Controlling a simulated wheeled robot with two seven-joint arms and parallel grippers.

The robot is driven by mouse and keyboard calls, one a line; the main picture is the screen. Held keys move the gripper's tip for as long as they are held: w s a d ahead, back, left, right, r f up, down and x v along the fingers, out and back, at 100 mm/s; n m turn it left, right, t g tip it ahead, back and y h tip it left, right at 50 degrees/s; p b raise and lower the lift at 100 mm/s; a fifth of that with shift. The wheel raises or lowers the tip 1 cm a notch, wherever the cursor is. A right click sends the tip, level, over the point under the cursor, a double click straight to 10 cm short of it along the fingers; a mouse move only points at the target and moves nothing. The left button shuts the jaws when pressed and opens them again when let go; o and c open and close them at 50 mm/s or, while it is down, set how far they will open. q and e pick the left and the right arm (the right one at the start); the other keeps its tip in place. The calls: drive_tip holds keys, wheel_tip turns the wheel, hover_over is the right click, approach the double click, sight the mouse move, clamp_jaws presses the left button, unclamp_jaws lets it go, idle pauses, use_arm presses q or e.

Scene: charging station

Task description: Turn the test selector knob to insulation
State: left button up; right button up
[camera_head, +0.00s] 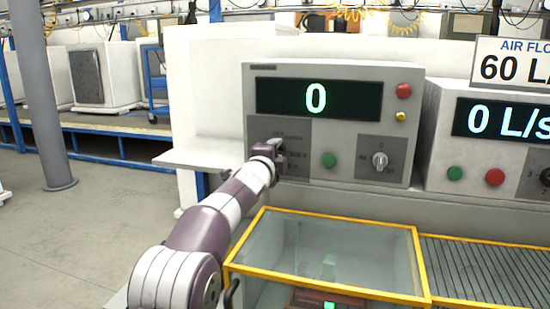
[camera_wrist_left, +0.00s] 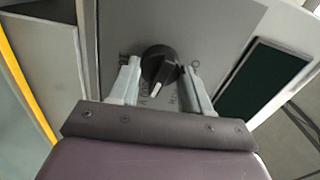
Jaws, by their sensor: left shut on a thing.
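The test selector knob (camera_wrist_left: 160,65) is black with a white pointer mark and sits on a grey panel with printed labels. In the left wrist view its white mark points toward the bottom of the picture. My left gripper (camera_wrist_left: 161,80) has one finger on each side of the knob and is shut on it. In the head view my left gripper (camera_head: 276,147) is at the lower left of the grey test unit (camera_head: 335,182) and hides the knob and some of its labels. The unit's display (camera_head: 318,98) reads 0. My right gripper is not in view.
A green button (camera_head: 329,160) and a second knob (camera_head: 380,160) are right of my gripper. A red and a yellow button are at the unit's upper right. An air flow unit (camera_head: 450,140) stands to the right. A yellow-edged glass box (camera_head: 340,225) is below.

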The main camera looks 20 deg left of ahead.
use_arm(q)
drive_tip(key=shift+f, duration=0.25)
drive_tip(key=o, duration=1.1)
drive_tip(key=shift+c, duration=0.2)
drive_tip(key=shift+d+r, duration=0.15)
drive_tip(key=shift+r, duration=0.05)
drive_tip(key=shift+s, duration=0.15)
drive_tip(key=s+b, duration=0.4)
drive_tip(key=s, duration=0.8)
drive_tip(key=shift+s+a, duration=0.25)
drive_tip(key=shift+f, duration=0.1)
